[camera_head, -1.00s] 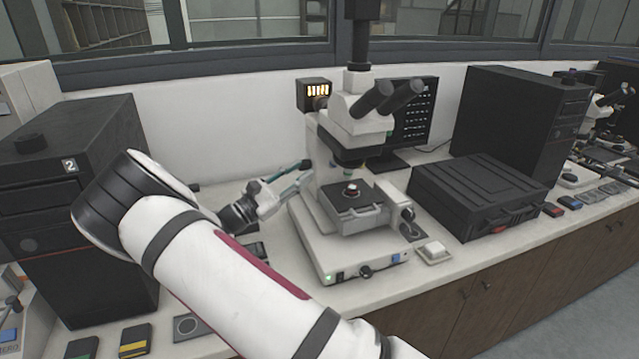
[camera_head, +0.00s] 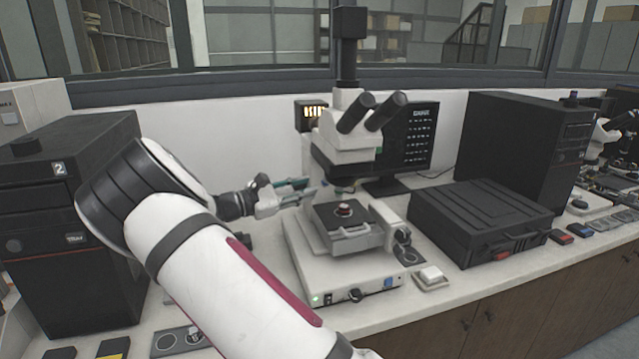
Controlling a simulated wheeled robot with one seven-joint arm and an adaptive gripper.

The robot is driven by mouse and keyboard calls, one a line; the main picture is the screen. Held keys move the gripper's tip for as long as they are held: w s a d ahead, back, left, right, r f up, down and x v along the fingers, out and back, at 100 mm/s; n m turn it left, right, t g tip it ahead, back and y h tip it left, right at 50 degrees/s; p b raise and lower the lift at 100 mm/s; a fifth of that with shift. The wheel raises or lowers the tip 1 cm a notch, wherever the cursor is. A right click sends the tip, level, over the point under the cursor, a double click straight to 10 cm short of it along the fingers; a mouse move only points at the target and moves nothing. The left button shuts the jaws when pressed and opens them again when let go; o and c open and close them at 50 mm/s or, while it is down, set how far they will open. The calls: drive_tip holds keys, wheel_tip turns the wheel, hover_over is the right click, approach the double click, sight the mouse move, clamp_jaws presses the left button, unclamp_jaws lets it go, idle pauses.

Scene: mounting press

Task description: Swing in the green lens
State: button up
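The white microscope (camera_head: 352,127) stands on the bench with black eyepieces and a dark nosepiece (camera_head: 343,158). Small lenses hang under the nosepiece above the stage. One has a yellowish tint, and another looks bluish green (camera_head: 345,187); they are too small to tell the green lens surely. The dark stage (camera_head: 345,229) carries a small round sample with a red ring (camera_head: 343,209). My gripper (camera_head: 308,187) is left of the nosepiece at about lens height, pointing right. Its two fingers look apart with nothing between them. I cannot tell whether a fingertip touches a lens.
A black cabinet marked 2 (camera_head: 65,240) stands at left, close to my arm. A black case (camera_head: 480,222), a dark tower (camera_head: 520,145) and a monitor (camera_head: 408,140) are to the right. A small white box (camera_head: 431,277) lies right of the microscope base.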

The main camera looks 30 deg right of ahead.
sight(322, 183)
drive_tip(key=shift+d, duration=2.5)
clamp_jaws()
